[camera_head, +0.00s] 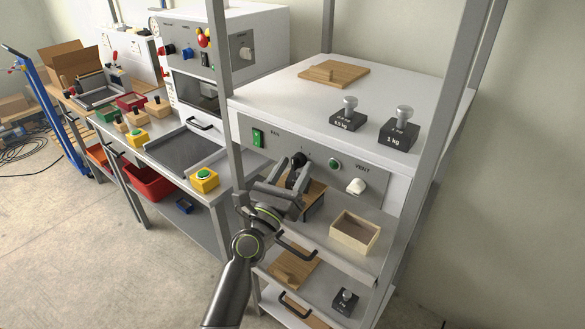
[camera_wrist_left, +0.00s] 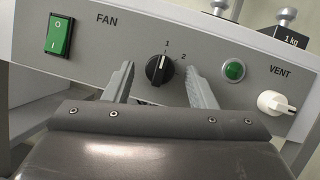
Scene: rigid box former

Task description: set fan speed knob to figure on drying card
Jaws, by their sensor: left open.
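The fan speed knob (camera_wrist_left: 157,71) is black and round with a white pointer line. In the left wrist view the line points up, close to the printed 1, with the 2 farther right. The knob is on the grey panel (camera_wrist_left: 100,47) labelled FAN and VENT. My left gripper (camera_head: 289,176) is open in front of this panel. In the left wrist view its fingers stand on either side of the knob with visible gaps; contact is not seen. Part of the dial's lower left is hard to read. I cannot make out a drying card. My right gripper is not in view.
A green rocker switch (camera_wrist_left: 59,34), a green lamp (camera_wrist_left: 233,70) and a white vent knob (camera_wrist_left: 275,102) share the panel. Two weights (camera_head: 398,136) stand on top. A wooden tray (camera_head: 354,232) sits below. Grey frame posts (camera_head: 439,130) flank the unit.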

